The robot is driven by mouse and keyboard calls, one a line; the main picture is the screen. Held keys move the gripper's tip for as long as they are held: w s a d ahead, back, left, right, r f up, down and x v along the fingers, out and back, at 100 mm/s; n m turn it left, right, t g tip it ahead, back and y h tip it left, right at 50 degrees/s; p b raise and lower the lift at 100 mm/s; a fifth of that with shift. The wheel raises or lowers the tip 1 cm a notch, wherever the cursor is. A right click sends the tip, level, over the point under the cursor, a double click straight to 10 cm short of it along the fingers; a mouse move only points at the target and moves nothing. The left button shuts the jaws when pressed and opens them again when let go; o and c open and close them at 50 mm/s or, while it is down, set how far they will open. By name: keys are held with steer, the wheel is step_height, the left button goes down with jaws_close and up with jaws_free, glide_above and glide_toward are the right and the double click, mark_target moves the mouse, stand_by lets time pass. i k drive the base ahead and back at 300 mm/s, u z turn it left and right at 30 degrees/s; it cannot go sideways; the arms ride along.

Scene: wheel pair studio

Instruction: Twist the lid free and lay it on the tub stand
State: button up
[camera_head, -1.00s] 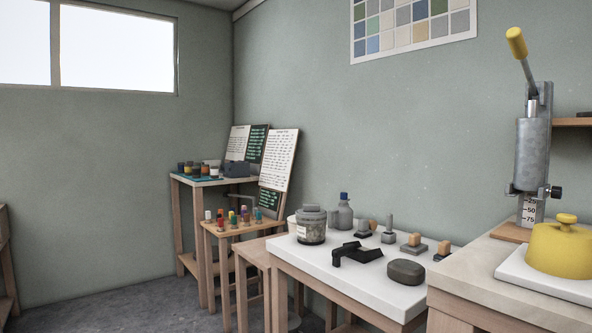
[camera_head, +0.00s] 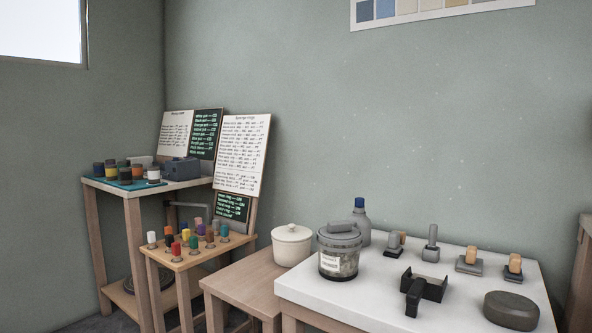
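A jar-like tub (camera_head: 339,264) with a white label and dark contents stands upright at the left end of a white-topped table. A grey lid (camera_head: 340,236) with a raised grip sits on top of it. A low wooden stand (camera_head: 238,292) is left of that table, with a cream lidded pot (camera_head: 291,248) near its right side. I cannot tell for certain which stand is the tub stand. My gripper is not in view.
The white table (camera_head: 365,292) also holds a blue-capped bottle (camera_head: 361,222), a black bracket (camera_head: 426,289), a dark rounded block (camera_head: 511,311) and several small handled tools. A peg rack (camera_head: 190,259) with coloured pegs stands left. The low stand's front top is bare.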

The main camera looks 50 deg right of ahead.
mark_target(254, 283)
steer(key=i, duration=1.3)
steer(key=z, duration=3.4)
